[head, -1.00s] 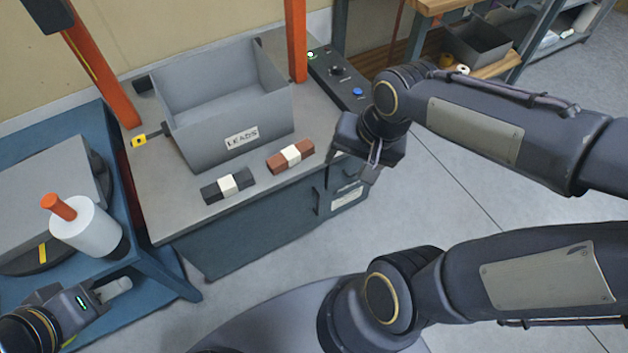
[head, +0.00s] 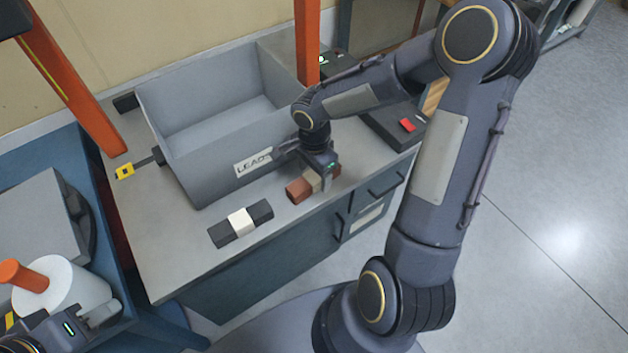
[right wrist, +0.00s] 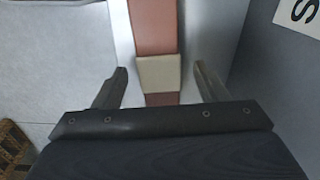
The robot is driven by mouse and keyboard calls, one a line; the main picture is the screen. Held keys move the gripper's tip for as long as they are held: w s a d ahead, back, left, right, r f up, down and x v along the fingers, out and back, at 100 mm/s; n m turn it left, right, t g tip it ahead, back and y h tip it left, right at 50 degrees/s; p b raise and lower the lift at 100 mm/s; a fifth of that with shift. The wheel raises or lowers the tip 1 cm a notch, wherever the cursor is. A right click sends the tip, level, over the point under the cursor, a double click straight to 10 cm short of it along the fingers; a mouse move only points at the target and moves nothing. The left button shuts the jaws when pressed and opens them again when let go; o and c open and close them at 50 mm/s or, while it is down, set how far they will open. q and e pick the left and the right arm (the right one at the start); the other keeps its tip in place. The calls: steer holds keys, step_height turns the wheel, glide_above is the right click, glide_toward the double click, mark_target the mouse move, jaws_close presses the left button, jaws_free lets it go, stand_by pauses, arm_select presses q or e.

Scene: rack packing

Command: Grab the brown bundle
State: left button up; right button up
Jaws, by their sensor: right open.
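The brown bundle (head: 298,190), with a pale band round its middle, lies on the bench top in front of the grey bin. My right gripper (head: 320,178) is over it and hides part of it in the head view. In the right wrist view the open fingers (right wrist: 161,73) are on either side of the bundle (right wrist: 154,28), near its band, with visible gaps on both sides. My left gripper (head: 92,318) is at the lower left corner of the head view, beside a white cylinder; its finger opening is unclear.
The grey bin (head: 190,184), labelled LEADS, stands just behind the bundle, close to my right gripper. A dark bundle with a white band (head: 242,222) lies to the left. A control box (head: 388,130) is to the right. Orange posts (head: 307,40) rise behind.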

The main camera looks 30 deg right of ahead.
steer(key=shift+f, duration=0.8)
steer(key=c, duration=1.1)
steer(key=shift+c, duration=0.5)
steer(key=shift+r, duration=0.15)
